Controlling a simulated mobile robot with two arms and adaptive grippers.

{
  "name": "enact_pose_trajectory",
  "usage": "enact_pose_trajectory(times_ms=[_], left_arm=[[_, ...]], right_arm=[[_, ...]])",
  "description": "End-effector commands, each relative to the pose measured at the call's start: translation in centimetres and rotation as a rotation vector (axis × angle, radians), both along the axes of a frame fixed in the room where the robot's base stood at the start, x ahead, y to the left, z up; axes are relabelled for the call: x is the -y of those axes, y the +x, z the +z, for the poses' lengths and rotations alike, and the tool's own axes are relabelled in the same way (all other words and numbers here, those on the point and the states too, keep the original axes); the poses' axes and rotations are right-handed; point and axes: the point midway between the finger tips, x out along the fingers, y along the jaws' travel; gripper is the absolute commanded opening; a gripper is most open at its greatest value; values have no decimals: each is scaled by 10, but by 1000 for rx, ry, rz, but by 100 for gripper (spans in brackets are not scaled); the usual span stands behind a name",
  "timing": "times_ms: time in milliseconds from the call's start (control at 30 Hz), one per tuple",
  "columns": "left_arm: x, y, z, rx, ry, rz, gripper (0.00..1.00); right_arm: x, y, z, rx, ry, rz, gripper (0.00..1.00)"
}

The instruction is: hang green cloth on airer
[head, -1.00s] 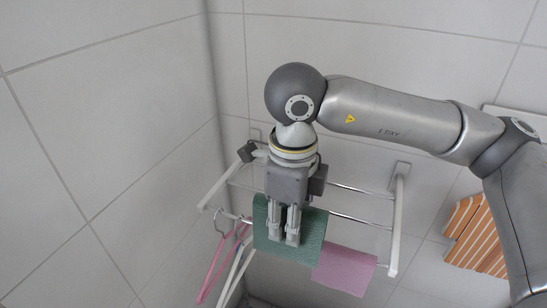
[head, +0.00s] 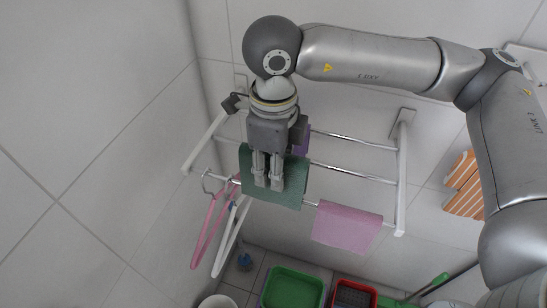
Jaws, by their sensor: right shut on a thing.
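The airer is a white wall-mounted frame with metal rails (head: 350,172), seen from above in the head view. My right gripper (head: 268,186) points down and is shut on the green cloth (head: 293,185). The cloth spreads to both sides of the fingers, over the left part of the airer. It covers part of the rails, and I cannot tell whether it rests on one. A pink cloth (head: 347,228) hangs over the front rail, right of the green cloth and apart from it. My left gripper is not in view.
A purple cloth (head: 303,140) shows partly behind my gripper. Pink (head: 208,235) and white (head: 230,240) hangers hang at the airer's front left. A green tub (head: 292,288) and a red bin (head: 354,296) stand below. Bare rail shows to the right.

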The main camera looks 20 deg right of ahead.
Motion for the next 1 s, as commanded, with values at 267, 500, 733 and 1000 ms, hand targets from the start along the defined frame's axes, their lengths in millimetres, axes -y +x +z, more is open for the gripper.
enact_pose_trajectory(times_ms=[267, 500, 733, 1000], left_arm=[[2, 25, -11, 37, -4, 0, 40], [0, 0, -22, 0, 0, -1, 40], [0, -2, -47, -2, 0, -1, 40], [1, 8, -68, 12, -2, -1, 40]], right_arm=[[0, 0, -30, 0, 0, 0, 8], [0, 0, -54, -1, 0, -1, 8], [0, 0, -77, 1, 1, 0, 8], [0, 0, -94, 1, 1, 1, 8]])
